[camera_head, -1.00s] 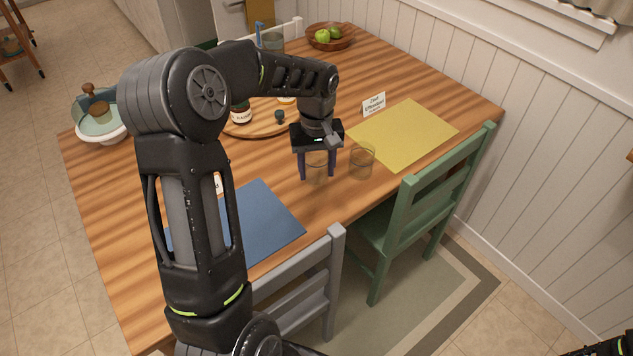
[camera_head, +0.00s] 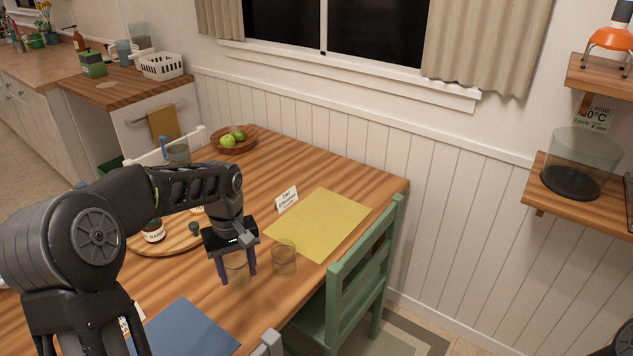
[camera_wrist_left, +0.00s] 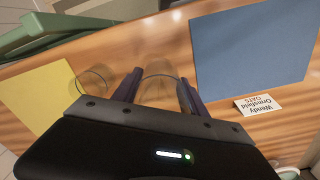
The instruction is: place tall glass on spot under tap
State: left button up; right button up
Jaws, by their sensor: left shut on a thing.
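My left gripper (camera_head: 238,279) points down over the table's near side, shut on a clear glass (camera_head: 236,267). In the left wrist view the glass (camera_wrist_left: 160,84) sits between the two dark fingers (camera_wrist_left: 158,92). I cannot tell whether its base touches the table. A second clear glass (camera_head: 284,258) stands just right of it, apart from the gripper; it also shows in the left wrist view (camera_wrist_left: 92,80). I cannot make out a tap or a marked spot beneath one. My right gripper is not in view.
The wooden table (camera_head: 300,170) holds a yellow mat (camera_head: 320,223), a blue mat (camera_head: 185,330), a round board (camera_head: 165,240) and a fruit bowl (camera_head: 233,143). A green chair (camera_head: 345,285) is at the near edge. A wall shelf (camera_head: 545,190) is at right, a counter (camera_head: 125,85) far left.

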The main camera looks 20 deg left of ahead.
pick_arm(q)
jog(key=shift+m, duration=0.5)
jog(key=shift+w+d+m, duration=0.15)
jog(key=shift+m, duration=0.25)
jog(key=w+d+m, duration=0.2)
jog(key=d+m, duration=0.1)
jog(key=d, duration=0.5)
jog(key=w+d+m, duration=0.2)
jog(key=d+m, duration=0.2)
jog(key=d, duration=0.5)
jog(key=shift+f, duration=0.15)
